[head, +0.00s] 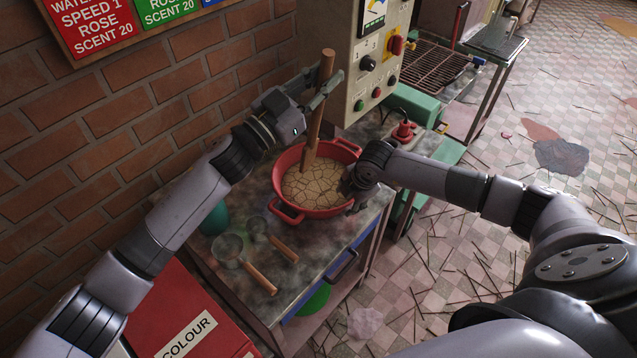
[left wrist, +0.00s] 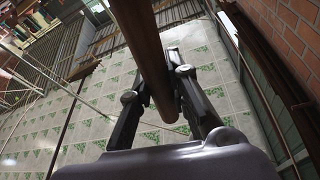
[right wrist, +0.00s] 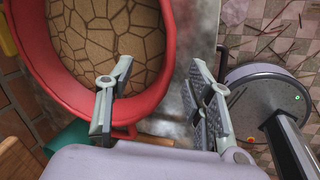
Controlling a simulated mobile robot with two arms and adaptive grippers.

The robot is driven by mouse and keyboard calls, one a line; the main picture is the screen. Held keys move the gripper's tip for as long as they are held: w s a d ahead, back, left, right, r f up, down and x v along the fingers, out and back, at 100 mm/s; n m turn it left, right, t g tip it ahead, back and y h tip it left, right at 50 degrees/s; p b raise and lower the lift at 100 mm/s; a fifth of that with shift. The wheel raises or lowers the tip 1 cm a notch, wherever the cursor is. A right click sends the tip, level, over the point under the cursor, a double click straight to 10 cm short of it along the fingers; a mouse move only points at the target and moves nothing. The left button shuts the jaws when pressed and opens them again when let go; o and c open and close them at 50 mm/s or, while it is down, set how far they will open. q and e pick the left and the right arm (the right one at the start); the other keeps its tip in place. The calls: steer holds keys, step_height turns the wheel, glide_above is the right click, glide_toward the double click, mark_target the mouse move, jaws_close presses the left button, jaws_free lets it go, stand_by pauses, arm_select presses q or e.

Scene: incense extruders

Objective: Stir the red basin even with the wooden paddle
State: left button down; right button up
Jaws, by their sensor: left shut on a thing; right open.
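The red basin (head: 287,211) stands on the worn table and holds a tan mass with a cracked surface (head: 312,186). The wooden paddle (head: 316,120) stands in the basin, slightly tilted; its lower end is at the mass, and how deep it goes is hidden. My left gripper (head: 325,90) is shut on the paddle's upper shaft, which also shows in the left wrist view (left wrist: 145,50). My right gripper (head: 356,194) is open at the basin's right side. In the right wrist view, its fingers (right wrist: 160,85) lie on either side of the red rim (right wrist: 158,92); contact cannot be told.
Two wooden-handled scoops (head: 262,280) (head: 284,248) and a green container (head: 215,219) are at the table's left. A control box (head: 365,65) stands behind the basin. A brick wall (head: 130,140) bounds the left. A red box (head: 190,320) stands at front left.

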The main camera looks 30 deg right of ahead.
steer(key=shift+s+r, duration=0.1)
steer(key=shift+r, duration=0.3)
steer(key=v, duration=1.1)
steer(key=shift+s+r, duration=0.15)
steer(key=shift+r, duration=0.2)
